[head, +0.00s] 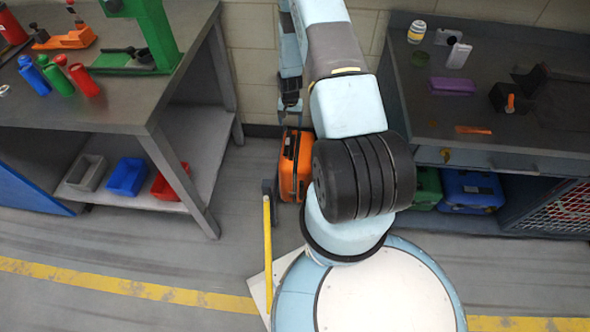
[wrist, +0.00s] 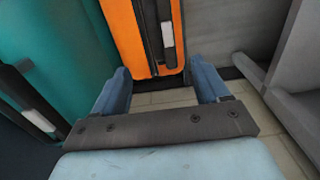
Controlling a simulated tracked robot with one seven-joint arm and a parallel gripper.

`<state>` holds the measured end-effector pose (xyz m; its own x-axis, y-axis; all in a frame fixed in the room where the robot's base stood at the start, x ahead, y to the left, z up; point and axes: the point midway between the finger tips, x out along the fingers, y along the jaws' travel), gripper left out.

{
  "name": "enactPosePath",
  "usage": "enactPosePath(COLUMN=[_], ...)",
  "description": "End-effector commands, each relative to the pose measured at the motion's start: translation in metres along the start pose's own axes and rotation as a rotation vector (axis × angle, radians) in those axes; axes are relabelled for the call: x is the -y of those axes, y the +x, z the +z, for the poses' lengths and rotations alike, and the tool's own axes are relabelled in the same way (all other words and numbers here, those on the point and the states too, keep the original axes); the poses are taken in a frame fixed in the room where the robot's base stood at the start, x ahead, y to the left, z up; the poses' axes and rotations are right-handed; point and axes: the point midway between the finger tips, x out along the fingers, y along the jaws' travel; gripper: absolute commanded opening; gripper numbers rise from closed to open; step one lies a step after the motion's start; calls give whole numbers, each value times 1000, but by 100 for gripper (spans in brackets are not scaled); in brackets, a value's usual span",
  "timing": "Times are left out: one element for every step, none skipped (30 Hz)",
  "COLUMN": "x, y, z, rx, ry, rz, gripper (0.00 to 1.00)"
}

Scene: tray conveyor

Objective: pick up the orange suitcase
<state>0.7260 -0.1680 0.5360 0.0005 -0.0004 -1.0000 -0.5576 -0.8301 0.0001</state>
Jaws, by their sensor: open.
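The orange suitcase (head: 288,170) stands on the floor between the two benches, partly hidden behind my arm in the head view. It has black trim. In the wrist view the orange suitcase (wrist: 124,30) is at the top centre, with a dark strip and a pale handle along its face. My gripper (wrist: 160,72) is open and empty, its two blue fingers to the left and right of the suitcase's near end. I cannot tell how far the fingertips are from it. In the head view my gripper (head: 291,104) shows above the suitcase, near the wall.
A teal case-like thing (wrist: 60,40) fills the left of the wrist view, close to the left finger. Grey surfaces (wrist: 257,40) stand at the right. The left bench (head: 110,105) and right bench (head: 480,145) flank the suitcase. A yellow bar (head: 267,240) stands in front.

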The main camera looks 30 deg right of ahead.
Motion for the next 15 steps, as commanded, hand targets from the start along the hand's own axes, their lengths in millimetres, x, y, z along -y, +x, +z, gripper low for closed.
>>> enactPosePath(x=[0, -1, -1, -1, -1, -1, 0, 0, 0, 0, 0, 0, 0, 0, 0], y=[5, 8, 12, 16, 20, 26, 31, 36, 42, 46, 51, 57, 62, 66, 71], z=[1, 1, 1, 2, 2, 2, 2, 2, 2, 2, 2, 2, 2, 2, 2], rx=[2, 2, 3, 4, 4, 3, 3, 3, 3, 3, 4, 3, 3, 4, 3], ry=[1, 1, 1, 1, 1, 1, 1, 1, 1, 2, 2, 2, 2, 2, 1], rz=[0, 0, 1, 1, 1, 1, 1, 1, 1, 1, 1, 1, 1, 1, 1], gripper=[75, 75, 75, 75, 75, 75, 75, 75, 75, 75, 75, 75, 75, 75, 75])
